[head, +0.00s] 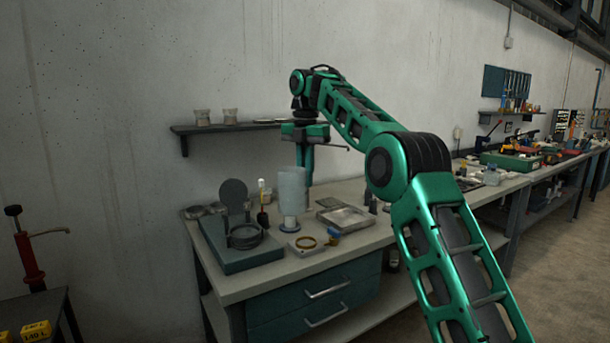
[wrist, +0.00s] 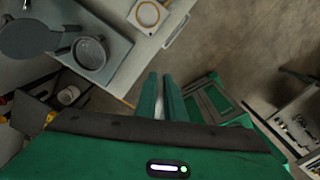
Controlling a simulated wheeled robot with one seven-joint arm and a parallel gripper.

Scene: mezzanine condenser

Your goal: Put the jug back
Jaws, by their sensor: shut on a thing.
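The pale, translucent tall jug (head: 291,188) is upright above the near part of the workbench (head: 362,241) in the head view. My gripper (head: 307,184) points down just behind and to the right of it, with its fingers shut on the jug. A small round piece (head: 289,224) shows directly below the jug; I cannot tell whether they touch. In the wrist view the fingers (wrist: 162,82) are close together with a thin pale strip between them; most of the jug is hidden there.
A teal base with an upright dark disc (head: 233,196) stands left of the jug. A white plate with a brass ring (head: 305,243) lies in front, and a metal tray (head: 345,217) to the right. A wall shelf (head: 245,126) is behind.

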